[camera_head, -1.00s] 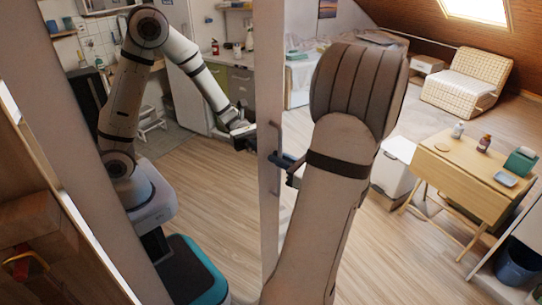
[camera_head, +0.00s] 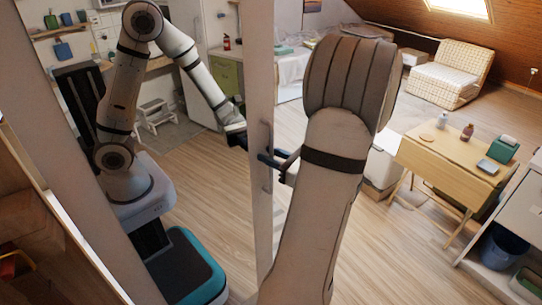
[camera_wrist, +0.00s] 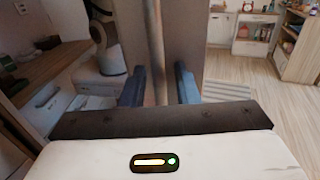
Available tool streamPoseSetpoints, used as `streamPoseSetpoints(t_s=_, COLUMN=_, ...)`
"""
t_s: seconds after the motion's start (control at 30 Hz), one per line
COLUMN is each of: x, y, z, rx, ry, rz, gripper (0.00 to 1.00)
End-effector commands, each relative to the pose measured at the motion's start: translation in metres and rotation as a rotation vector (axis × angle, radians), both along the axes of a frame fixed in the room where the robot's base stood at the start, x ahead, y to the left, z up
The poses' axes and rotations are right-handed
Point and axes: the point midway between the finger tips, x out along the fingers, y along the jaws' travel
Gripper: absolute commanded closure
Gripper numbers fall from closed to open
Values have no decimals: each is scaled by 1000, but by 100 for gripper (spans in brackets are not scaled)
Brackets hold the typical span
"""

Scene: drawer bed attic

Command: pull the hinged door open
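The hinged door (camera_head: 235,215) has a mirror-like face in the head view that shows a reflection of my arm and base. A slim vertical handle (camera_head: 267,133) sits near its right edge. My gripper (camera_head: 276,160) is at the handle, partly hidden behind my forearm. In the wrist view, the two blue fingers of my gripper (camera_wrist: 159,88) stand apart. A vertical bar, apparently the handle (camera_wrist: 155,45), runs between them with a visible gap on both sides. Whether the fingertips reach past the bar is hard to tell.
A folding wooden table (camera_head: 450,160) with bottles and a green box stands at right. A white bin (camera_head: 383,165) is beside it, and a blue bucket (camera_head: 503,248) is at lower right. Shelving (camera_head: 30,215) is close at left. Wooden floor is open between door and table.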

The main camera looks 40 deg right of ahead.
Motion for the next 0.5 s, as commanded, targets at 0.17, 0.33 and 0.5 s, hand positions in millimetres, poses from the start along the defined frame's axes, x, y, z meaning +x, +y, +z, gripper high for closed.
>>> streamPoseSetpoints(t_s=0.17, x=-4, y=-1, z=-1, rx=1, ry=0, rz=-1, gripper=72)
streamPoseSetpoints(t_s=0.33, x=-25, y=-6, z=-2, rx=1, ry=1, rz=-5, gripper=72)
streamPoseSetpoints(t_s=0.5, x=-53, y=-12, z=-2, rx=0, ry=1, rz=-4, gripper=72)
